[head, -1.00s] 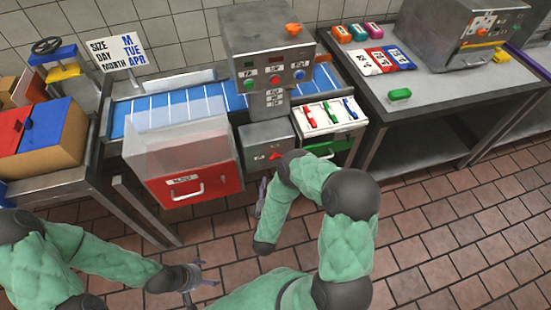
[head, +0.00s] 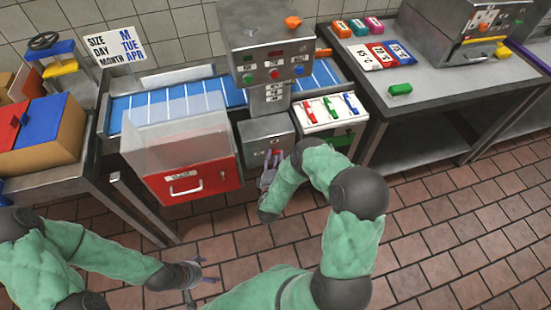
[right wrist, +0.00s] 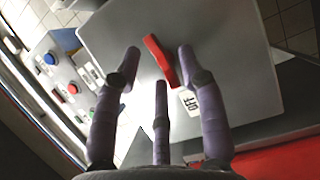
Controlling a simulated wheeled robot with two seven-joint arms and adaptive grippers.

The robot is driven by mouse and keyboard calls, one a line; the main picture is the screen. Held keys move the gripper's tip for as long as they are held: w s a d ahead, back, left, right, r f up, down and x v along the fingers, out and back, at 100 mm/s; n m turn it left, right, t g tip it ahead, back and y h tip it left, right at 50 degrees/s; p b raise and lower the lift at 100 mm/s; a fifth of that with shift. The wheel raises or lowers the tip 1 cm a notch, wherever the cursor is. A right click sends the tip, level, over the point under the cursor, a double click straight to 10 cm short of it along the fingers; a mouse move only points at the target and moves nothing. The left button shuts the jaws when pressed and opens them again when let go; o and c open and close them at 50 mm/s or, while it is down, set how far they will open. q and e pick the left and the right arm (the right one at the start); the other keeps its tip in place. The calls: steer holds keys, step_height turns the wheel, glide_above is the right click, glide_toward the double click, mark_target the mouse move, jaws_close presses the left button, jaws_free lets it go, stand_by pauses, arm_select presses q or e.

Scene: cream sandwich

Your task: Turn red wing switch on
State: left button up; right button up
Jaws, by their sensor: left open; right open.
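The red wing switch (right wrist: 160,60) is on the face of a grey metal box (head: 262,135). In the right wrist view it is a tilted red bar with an OFF label (right wrist: 190,101) beside its lower end. My right gripper (head: 268,176) is open at the front of the box. In the right wrist view its fingers (right wrist: 158,66) are spread on either side of the switch, closer on the right; contact cannot be told. In the head view the gripper and arm largely hide the switch. My left gripper (head: 203,274) is open and empty, low over the floor.
A red drawer front (head: 205,178) with a clear cover is left of the box. A white panel with coloured levers (head: 345,124) is to the right. A control tower with buttons (head: 270,40) rises behind. The tiled floor (head: 440,235) at right is clear.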

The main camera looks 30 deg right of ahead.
steer(key=shift+w+d, duration=0.1)
steer(key=shift+w, duration=0.05)
jaws_close()
